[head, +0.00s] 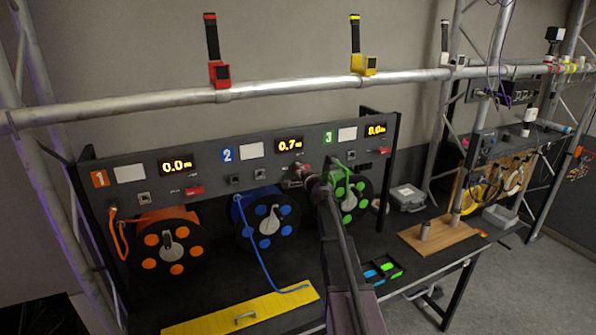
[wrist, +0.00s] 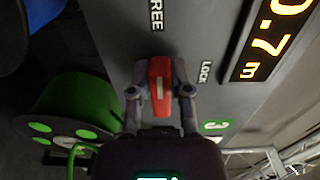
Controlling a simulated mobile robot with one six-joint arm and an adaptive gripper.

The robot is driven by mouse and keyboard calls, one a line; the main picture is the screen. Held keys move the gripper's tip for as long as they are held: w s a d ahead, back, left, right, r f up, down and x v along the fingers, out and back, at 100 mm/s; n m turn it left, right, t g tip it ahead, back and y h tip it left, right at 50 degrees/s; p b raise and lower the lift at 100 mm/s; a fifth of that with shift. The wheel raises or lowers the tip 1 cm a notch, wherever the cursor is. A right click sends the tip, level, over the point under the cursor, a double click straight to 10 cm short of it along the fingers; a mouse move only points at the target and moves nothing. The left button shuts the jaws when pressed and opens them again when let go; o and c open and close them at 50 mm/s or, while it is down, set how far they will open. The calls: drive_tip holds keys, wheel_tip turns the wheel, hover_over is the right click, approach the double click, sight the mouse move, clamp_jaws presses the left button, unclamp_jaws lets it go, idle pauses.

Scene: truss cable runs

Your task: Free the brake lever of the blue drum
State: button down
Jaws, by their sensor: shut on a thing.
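The blue drum (head: 267,220) hangs under the panel (head: 240,156) marked 2, with a display reading 0.7 m. Its red brake lever (wrist: 160,78) shows in the wrist view between my fingers; my gripper hides it in the head view. My gripper (wrist: 160,92) is shut on this lever, one finger on each side; it also shows in the head view (head: 299,173). The lever's long side runs up the wrist picture, in line with the word FREE above it. The word LOCK is to its right. Its pivot is hidden.
The orange drum (head: 166,241) is left and the green drum (head: 345,200) close right. A blue cable (head: 262,262) runs down to the yellow plate (head: 240,314). A small tray (head: 384,270) lies on the bench. A truss tube (head: 290,87) crosses above the panel.

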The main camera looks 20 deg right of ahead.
drive_tip(key=c, duration=0.6)
unclamp_jaws()
drive_tip(key=shift+o, duration=0.2)
drive_tip(key=shift+s, duration=0.1)
drive_tip(key=s, duration=1.1)
drive_tip(key=shift+s+d, duration=0.25)
drive_tip(key=shift+s, duration=0.15)
